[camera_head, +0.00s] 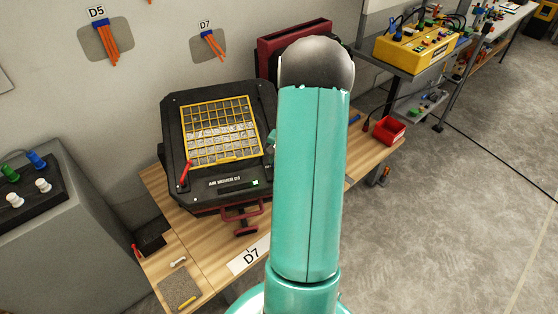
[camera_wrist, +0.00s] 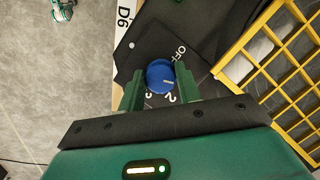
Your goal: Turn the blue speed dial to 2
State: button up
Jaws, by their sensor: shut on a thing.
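The blue speed dial (camera_wrist: 158,73) sits on a black panel in the wrist view, with white "OFF" lettering above right of it and a "2" below right. My gripper (camera_wrist: 160,78) has its green fingers on either side of the dial and is shut on it. A pale pointer line on the dial points right, towards the right finger; the exact setting is not clear. In the head view the black air mover (camera_head: 218,180) stands on the wooden bench; my arm hides the dial there.
The air mover's yellow grille (camera_wrist: 238,68) lies close to the right of my gripper. A yellow device (camera_head: 416,48) stands behind.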

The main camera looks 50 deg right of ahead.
jog(key=m, duration=0.2)
jog(key=m+t, duration=0.1)
jog(key=m, duration=0.2)
jog(key=shift+s+m+t, duration=0.1)
jog(key=shift+m+t, duration=0.2)
jog(key=m+t, duration=0.1)
jog(key=m, duration=0.3)
jog(key=shift+m+h, duration=0.4)
jog(key=shift+t, duration=0.3)
jog(key=o, duration=1)
jog(key=shift+c, duration=0.2)
jog(key=v, duration=1.3)
jog(key=shift+r, duration=0.35)
jog(key=shift+s, duration=0.1)
